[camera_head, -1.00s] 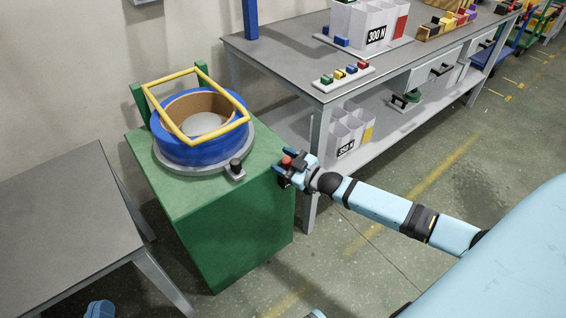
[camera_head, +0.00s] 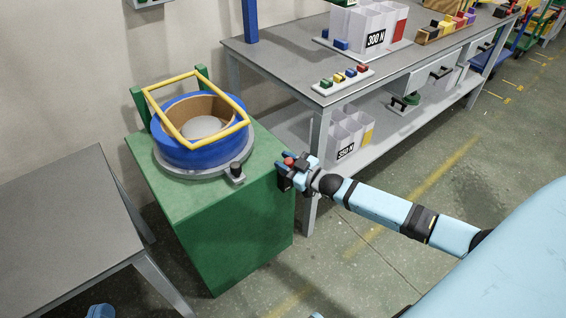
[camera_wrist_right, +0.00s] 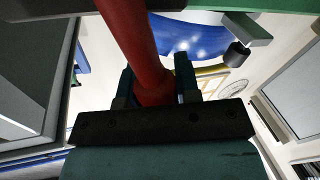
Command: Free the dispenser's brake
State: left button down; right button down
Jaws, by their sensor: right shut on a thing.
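The dispenser is a green cabinet (camera_head: 240,235) carrying a blue ring (camera_head: 190,158) with a yellow frame (camera_head: 196,76) over it. A black knob (camera_head: 236,171) stands on the grey rim's front edge, and it also shows in the right wrist view (camera_wrist_right: 238,53). My right gripper (camera_head: 288,170) is at the cabinet's right side, shut on a red lever. The red lever (camera_wrist_right: 135,45) runs between its fingers in the right wrist view; only its red end (camera_head: 289,161) shows in the head view. My left gripper is not recognisable in either view.
A grey workbench (camera_head: 280,60) with white bins (camera_head: 365,25) and coloured blocks (camera_head: 345,76) stands behind and right of the cabinet. Another grey table (camera_head: 65,220) stands at the left. The floor right of the cabinet is open around my right arm.

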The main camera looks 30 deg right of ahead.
jog(key=shift+d+r+m, duration=0.25)
jog(key=shift+d+m, duration=0.35)
jog(key=shift+m, duration=0.1)
jog(key=shift+w+d+m+t+p, duration=0.1)
jog(key=shift+d+m+t+p, duration=0.3)
jog(key=shift+d+m, duration=0.45)
jog(key=shift+w+d+m+t, duration=0.1)
jog(key=shift+d+m+t, duration=0.4)
jog(key=shift+m, duration=0.35)
jog(key=shift+d+m+h, duration=0.3)
jog(key=shift+d+m, duration=0.1)
jog(key=shift+d+f+m, duration=0.15)
jog(key=shift+d+m, duration=0.35)
jog(key=shift+m, duration=0.2)
pick_arm(q)
jog(key=shift+a+f+g+y, duration=0.25)
jog(key=shift+f+g+y, duration=0.05)
jog(key=shift+f, duration=0.15)
pick_arm(e)
jog(key=shift+d+f+m+t, duration=0.15)
jog(key=shift+d+m+t, duration=0.15)
jog(key=shift+d+m, duration=0.35)
pick_arm(q)
jog(key=shift+f, duration=0.2)
pick_arm(e)
jog(key=shift+a+m, duration=0.1)
jog(key=shift+m, duration=0.15)
